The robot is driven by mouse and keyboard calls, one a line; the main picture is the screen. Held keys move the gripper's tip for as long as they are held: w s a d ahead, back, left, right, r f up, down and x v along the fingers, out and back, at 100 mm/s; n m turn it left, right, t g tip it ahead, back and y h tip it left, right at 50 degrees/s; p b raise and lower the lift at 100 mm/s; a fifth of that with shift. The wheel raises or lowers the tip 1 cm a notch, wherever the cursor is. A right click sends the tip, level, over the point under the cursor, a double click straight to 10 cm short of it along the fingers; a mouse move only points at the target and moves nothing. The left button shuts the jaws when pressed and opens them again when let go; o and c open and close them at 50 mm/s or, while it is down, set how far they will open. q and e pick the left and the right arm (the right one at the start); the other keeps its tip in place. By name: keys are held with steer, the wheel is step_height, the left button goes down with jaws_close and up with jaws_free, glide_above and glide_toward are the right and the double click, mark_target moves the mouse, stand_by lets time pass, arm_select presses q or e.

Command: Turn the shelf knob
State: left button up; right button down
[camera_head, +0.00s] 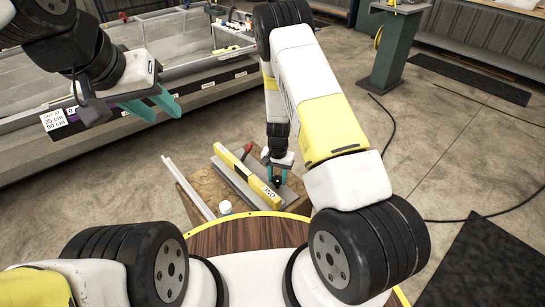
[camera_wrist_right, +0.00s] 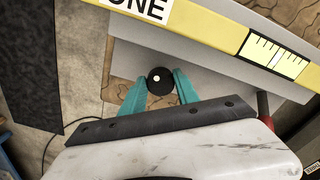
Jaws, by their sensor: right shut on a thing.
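The shelf knob (camera_wrist_right: 160,80) is a small black round knob with a pale dot, on the grey shelf (camera_wrist_right: 140,60) beside its yellow front strip (camera_wrist_right: 215,38). In the wrist view my right gripper (camera_wrist_right: 161,84) has its teal fingers on either side of the knob, shut on it. In the head view the right gripper (camera_head: 276,178) is low over the grey shelf (camera_head: 236,183), right of the yellow strip (camera_head: 245,172); its fingers partly hide the knob. My left gripper (camera_head: 165,115) is open and empty at the upper left, well away from the shelf.
The shelf lies on a brown wooden crate (camera_head: 199,195). A red handle (camera_head: 248,151) stands near the shelf's far side, and a white cup-like object (camera_head: 225,207) near its front. A long metal trough (camera_head: 110,125) is at left, a green pedestal (camera_head: 391,50) at back right. The floor to the right is mostly clear.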

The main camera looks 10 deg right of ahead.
mark_target(277, 179)
stand_by(0.3)
steer(key=c, duration=1.2)
jaws_free()
steer(key=shift+r, duration=3.95)
